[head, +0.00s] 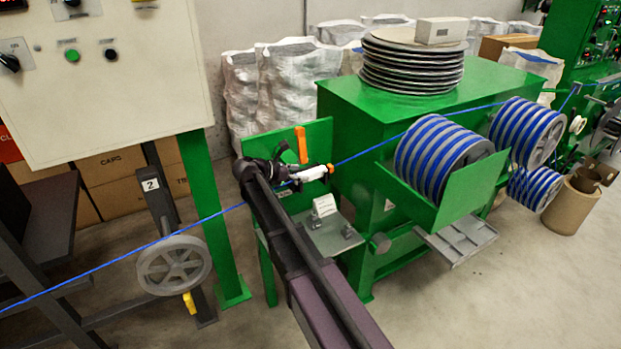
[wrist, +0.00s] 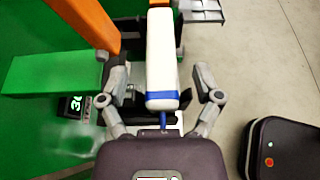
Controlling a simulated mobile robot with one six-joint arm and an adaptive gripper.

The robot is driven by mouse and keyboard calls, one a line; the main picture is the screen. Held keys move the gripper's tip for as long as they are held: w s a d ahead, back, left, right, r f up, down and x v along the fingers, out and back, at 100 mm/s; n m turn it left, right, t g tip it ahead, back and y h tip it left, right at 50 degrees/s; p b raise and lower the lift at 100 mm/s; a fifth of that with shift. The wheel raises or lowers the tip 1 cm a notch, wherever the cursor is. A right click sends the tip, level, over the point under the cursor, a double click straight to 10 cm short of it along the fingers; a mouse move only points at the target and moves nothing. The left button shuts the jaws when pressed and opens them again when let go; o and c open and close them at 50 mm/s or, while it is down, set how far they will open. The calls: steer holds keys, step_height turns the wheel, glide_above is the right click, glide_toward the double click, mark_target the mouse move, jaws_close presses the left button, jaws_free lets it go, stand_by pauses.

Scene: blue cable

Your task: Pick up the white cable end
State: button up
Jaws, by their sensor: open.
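The white cable end (wrist: 161,55) is a white cylinder with a blue band at its near end. A short blue stub of cable sticks out of that end toward my wrist. My gripper (wrist: 162,85) is open, with one finger on each side of the white cable end and a visible gap at both sides. In the head view the white cable end (head: 309,174) lies beside my gripper (head: 283,171), in line with the blue cable (head: 370,150). How far it is below or between the fingers is hard to tell.
An orange lever (head: 301,145) stands upright close behind the white cable end. The green machine (head: 345,215) with blue-striped spools (head: 440,155) is to the right. A grey pulley wheel (head: 173,265) guides the cable at left. Open floor (head: 490,310) lies at lower right.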

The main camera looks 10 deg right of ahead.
steer(key=shift+b+x, duration=0.3)
steer(key=shift+x, duration=1)
jaws_close()
